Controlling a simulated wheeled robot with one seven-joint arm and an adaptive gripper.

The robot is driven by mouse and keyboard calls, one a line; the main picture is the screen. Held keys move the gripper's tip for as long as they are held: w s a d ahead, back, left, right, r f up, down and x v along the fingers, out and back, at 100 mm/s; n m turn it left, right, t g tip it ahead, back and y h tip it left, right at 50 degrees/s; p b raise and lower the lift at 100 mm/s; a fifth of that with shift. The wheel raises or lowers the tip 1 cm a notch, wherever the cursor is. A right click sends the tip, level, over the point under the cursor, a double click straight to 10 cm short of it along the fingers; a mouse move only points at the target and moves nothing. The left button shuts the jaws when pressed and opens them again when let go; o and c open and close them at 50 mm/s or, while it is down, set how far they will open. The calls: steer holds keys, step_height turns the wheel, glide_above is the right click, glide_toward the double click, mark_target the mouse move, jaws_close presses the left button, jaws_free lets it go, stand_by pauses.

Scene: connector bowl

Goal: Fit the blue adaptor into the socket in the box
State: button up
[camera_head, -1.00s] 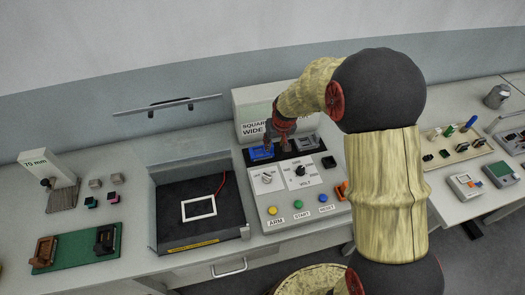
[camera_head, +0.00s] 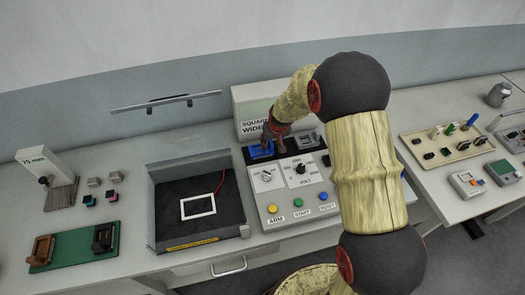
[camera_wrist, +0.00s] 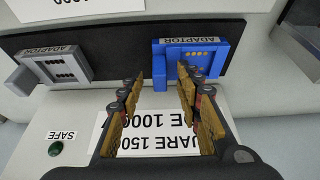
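The blue adaptor (camera_head: 257,152) sits on the black strip at the back of the control console, left of a grey adaptor (camera_head: 303,141). In the wrist view the blue adaptor (camera_wrist: 190,60) has a label reading ADAPTOR and a row of yellow contacts. My gripper (camera_head: 272,143) is at the adaptor in the head view. In the wrist view my gripper (camera_wrist: 158,82) is open, with one finger overlapping the adaptor's lower edge and the other left of it; contact cannot be told. An open dark box (camera_head: 228,232) stands left of the console; no socket can be made out clearly inside.
A white square outline (camera_head: 185,209) and a red wire (camera_head: 220,183) show in the box. The console (camera_head: 285,205) has knobs and coloured buttons. A green board (camera_head: 75,251) lies at left, a tray (camera_head: 462,153) at right. A labelled panel (camera_head: 250,100) stands behind the adaptors.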

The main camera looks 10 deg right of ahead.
steer(key=shift+c, duration=0.6)
steer(key=c, duration=0.7)
jaws_close()
